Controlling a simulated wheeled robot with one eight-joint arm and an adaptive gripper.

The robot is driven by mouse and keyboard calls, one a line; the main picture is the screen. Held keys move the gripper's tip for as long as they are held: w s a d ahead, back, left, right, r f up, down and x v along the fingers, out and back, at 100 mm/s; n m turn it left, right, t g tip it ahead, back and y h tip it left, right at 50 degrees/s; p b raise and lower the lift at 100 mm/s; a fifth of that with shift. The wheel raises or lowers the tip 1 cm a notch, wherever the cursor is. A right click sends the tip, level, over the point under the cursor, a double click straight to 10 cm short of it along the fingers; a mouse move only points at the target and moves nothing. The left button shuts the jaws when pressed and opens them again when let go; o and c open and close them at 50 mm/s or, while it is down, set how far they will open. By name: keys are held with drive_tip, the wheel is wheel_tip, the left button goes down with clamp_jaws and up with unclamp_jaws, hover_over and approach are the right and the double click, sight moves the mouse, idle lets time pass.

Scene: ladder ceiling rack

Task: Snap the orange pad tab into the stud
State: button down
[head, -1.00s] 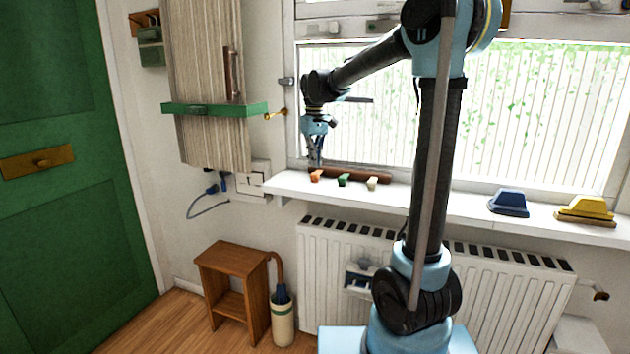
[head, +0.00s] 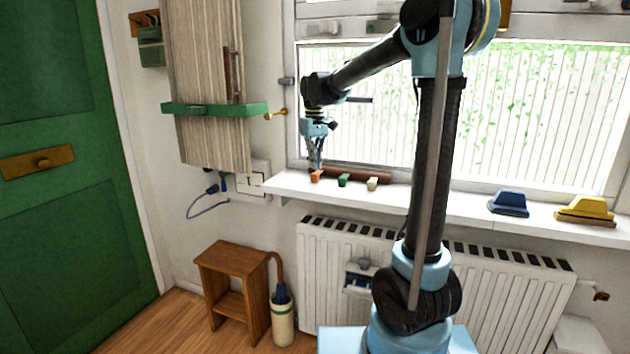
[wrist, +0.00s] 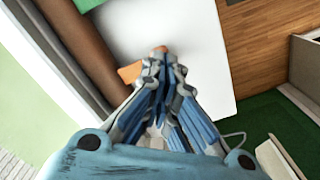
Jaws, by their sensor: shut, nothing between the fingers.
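The orange pad tab (head: 317,176) is at the left end of the brown strip (head: 358,175) on the white window sill. My gripper (head: 314,168) points down just above and behind the orange tab. In the wrist view my gripper (wrist: 161,62) has its fingers together, with nothing seen between them. Orange parts of the tab (wrist: 130,72) show beside and beyond the fingertips, which partly hide it. I cannot tell whether the fingertips touch it. The stud is not visible. A green tab (head: 344,180) and a cream tab (head: 372,183) stand to the right.
A blue block (head: 508,203) and a yellow block (head: 586,209) sit farther right on the sill (head: 440,200). The window pane is close behind my gripper. A wooden cabinet with a green band (head: 215,109) hangs to the left. The radiator (head: 330,255) is below.

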sight(317, 174)
drive_tip(key=shift+f, duration=1.05)
idle(0.5)
drive_tip(key=shift+r, duration=2.5)
drive_tip(key=shift+s+d, duration=0.25)
drive_tip(key=shift+d, duration=0.05)
drive_tip(key=shift+m+t, duration=0.3)
drive_tip(key=shift+m, duration=0.6)
drive_tip(key=s+d, duration=0.2)
drive_tip(key=s+d+f, duration=0.1)
drive_tip(key=s+d, duration=0.2)
drive_tip(key=s+d+f, duration=0.1)
drive_tip(key=s+d, duration=0.2)
drive_tip(key=shift+s+d, duration=0.2)
drive_tip(key=s+d+f+m, duration=0.1)
drive_tip(key=s+d+f, duration=0.3)
drive_tip(key=s+f, duration=0.2)
drive_tip(key=s+d+f+m+t, duration=0.1)
drive_tip(key=s+d+f, duration=0.3)
drive_tip(key=s, duration=0.5)
drive_tip(key=s+d+f+m, duration=0.2)
drive_tip(key=s+d+f, duration=0.2)
drive_tip(key=s+f, duration=0.4)
drive_tip(key=shift+d+f+m+t, duration=0.3)
drive_tip(key=shift+f, duration=0.1)
